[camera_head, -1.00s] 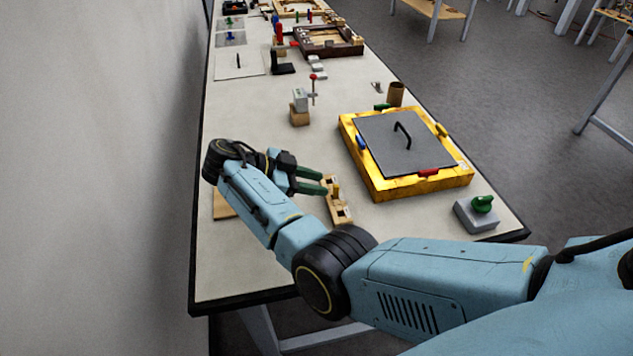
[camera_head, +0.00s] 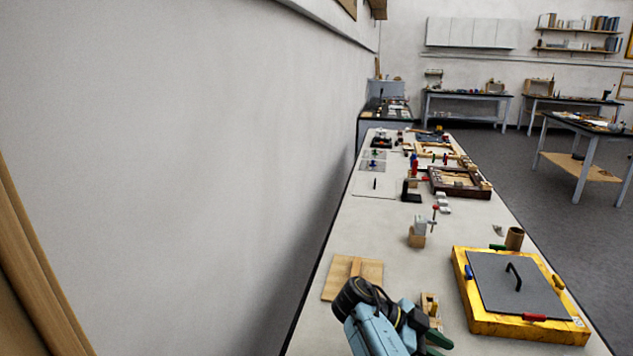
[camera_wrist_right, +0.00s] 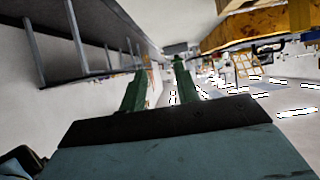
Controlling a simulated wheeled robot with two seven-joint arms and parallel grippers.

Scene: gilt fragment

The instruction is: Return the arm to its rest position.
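My right arm comes in at the bottom of the head view, light blue with a black wrist. My right gripper (camera_head: 437,341) has green fingers and is low over the near part of the bench, partly cut off by the picture's edge. The right wrist view shows its two green fingers (camera_wrist_right: 160,70) spread apart with nothing between them. My left gripper is not in view.
A wooden board (camera_head: 345,272) lies beside my wrist, and a small wooden rack (camera_head: 430,303) stands just beyond the gripper. A yellow frame (camera_head: 490,322) with a grey handled plate (camera_head: 490,280) is to the right. A wall (camera_head: 180,150) borders the bench's left.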

